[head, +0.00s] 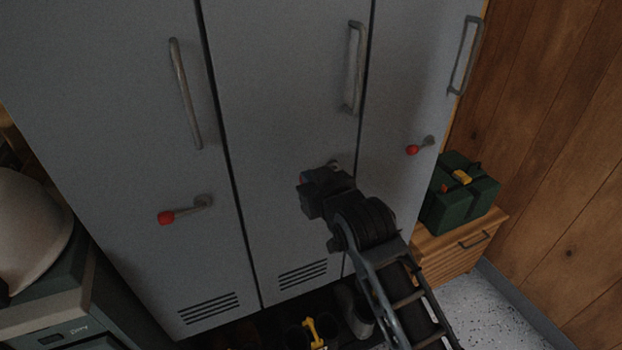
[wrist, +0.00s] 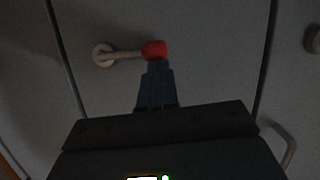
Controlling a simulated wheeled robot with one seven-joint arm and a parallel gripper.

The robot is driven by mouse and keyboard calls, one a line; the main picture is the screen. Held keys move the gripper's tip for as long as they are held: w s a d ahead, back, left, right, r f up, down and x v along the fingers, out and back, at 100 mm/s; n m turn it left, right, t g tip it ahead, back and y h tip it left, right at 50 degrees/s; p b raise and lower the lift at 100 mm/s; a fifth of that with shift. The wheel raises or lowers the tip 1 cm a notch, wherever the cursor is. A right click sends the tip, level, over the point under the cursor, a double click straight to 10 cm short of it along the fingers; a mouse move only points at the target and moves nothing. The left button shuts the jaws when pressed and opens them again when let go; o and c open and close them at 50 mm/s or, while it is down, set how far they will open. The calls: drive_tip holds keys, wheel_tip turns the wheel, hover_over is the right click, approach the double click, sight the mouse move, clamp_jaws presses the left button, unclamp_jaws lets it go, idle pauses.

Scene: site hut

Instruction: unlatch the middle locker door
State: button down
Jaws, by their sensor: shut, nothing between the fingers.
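The middle locker door (head: 275,90) is grey and stands flush with its neighbours. Its latch is a short lever with a round base (head: 334,164) near the door's right edge. The wrist view shows the lever (wrist: 125,54) lying roughly level, with a red knob (wrist: 153,49) at its end. My gripper (head: 308,186) is at this latch and hides most of the lever and knob in the head view. In the wrist view its shut fingers (wrist: 157,66) end right at the knob, with nothing between them. I cannot tell whether they touch it.
The left door's latch (head: 188,210) and right door's latch (head: 420,146) also have red knobs. A green box (head: 460,192) sits on a wooden cabinet (head: 462,246) at the right. A pale helmet (head: 30,232) is at the left. Boots (head: 354,312) stand below the lockers.

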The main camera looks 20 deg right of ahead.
drive_tip(key=shift+a+f+n, duration=0.15)
drive_tip(key=shift+f+n, duration=0.25)
drive_tip(key=shift+f, duration=0.05)
drive_tip(key=d+f+n+t+h+b, duration=0.3)
drive_tip(key=d+f+n+h+b, duration=0.2)
drive_tip(key=f+n+b, duration=0.4)
drive_tip(key=shift+d+f+n+b, duration=0.15)
drive_tip(key=shift+f+n+b, duration=0.2)
drive_tip(key=shift+n+b, duration=1.55)
drive_tip(key=shift+n+p, duration=0.7)
drive_tip(key=shift+p, duration=0.05)
